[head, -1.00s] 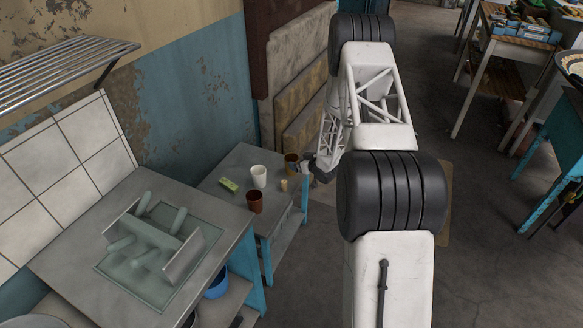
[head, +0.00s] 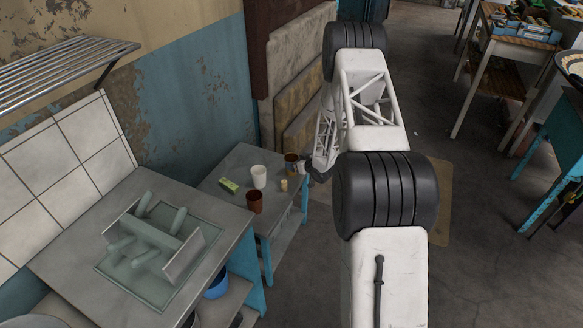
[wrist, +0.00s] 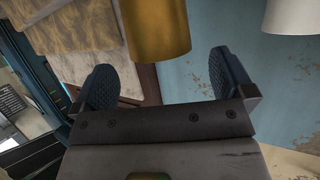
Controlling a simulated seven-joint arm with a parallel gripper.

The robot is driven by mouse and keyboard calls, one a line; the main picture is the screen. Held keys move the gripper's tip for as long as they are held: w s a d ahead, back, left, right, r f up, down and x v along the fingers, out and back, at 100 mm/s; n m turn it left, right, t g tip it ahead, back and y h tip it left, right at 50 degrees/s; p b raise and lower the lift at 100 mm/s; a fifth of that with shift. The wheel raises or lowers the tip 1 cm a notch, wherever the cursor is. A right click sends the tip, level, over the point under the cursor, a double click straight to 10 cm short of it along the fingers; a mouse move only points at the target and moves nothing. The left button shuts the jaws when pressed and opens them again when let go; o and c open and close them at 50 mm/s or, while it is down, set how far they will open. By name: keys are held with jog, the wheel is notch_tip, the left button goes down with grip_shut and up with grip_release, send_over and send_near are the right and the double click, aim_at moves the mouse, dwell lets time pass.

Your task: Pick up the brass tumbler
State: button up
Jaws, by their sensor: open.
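In the wrist view the brass tumbler (wrist: 157,28) is a gold-brown cylinder cut off by the top edge. My gripper (wrist: 162,66) is open, with one dark ribbed finger on each side of the picture. In the head view the fingers are too small to make out.
The white cup (wrist: 294,14) also shows in the wrist view. A wall stands behind.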

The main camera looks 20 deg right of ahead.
aim_at(288, 157)
jog(key=shift+w, duration=0.15)
jog(key=shift+x, duration=2.5)
jog(key=shift+c, duration=0.5)
jog(key=c, duration=0.9)
